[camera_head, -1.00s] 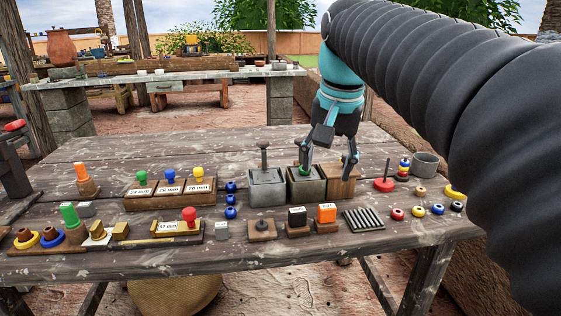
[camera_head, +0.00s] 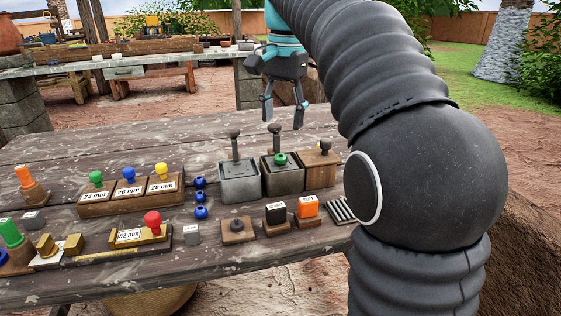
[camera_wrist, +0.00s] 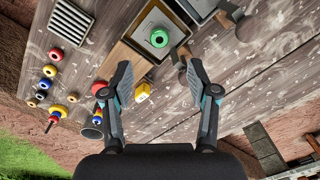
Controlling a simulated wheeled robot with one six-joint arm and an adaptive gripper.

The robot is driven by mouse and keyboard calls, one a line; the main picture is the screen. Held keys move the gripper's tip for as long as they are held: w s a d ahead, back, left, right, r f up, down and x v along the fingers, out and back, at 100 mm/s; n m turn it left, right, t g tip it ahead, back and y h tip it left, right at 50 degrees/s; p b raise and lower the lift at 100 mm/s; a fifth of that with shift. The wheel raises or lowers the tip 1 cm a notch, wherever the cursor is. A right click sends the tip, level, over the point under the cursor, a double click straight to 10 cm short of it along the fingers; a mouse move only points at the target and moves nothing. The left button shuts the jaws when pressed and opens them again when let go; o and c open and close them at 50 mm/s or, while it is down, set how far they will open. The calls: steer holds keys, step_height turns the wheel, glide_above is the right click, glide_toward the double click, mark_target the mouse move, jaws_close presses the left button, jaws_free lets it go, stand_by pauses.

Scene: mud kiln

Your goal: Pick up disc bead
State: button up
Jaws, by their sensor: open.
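My gripper (camera_head: 283,112) is open and empty, raised above the back part of the wooden table. In the wrist view its two fingers (camera_wrist: 160,80) are spread wide with nothing between the tips. Several small ring-like beads lie left of the fingers in the wrist view: a red one (camera_wrist: 56,54), a yellow one (camera_wrist: 50,71) and a blue one (camera_wrist: 44,84) among them. I cannot tell which is the disc bead. In the head view my arm hides that part of the table. Round blue beads (camera_head: 200,197) stand in a row mid-table.
Two grey stone boxes (camera_head: 240,184) with upright rods stand below the gripper, a green ring (camera_head: 281,159) at the right one. A wooden block (camera_head: 316,172) stands beside them. A labelled rack (camera_head: 130,198) is on the left. A slotted plate (camera_wrist: 72,21) lies near the beads.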

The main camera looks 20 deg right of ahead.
mark_target(281, 159)
step_height(281, 159, down, 8)
steer(key=shift+w+a+f+b, duration=0.1)
steer(key=shift+f+b, duration=0.05)
steer(key=shift+b, duration=0.65)
steer(key=c, duration=1)
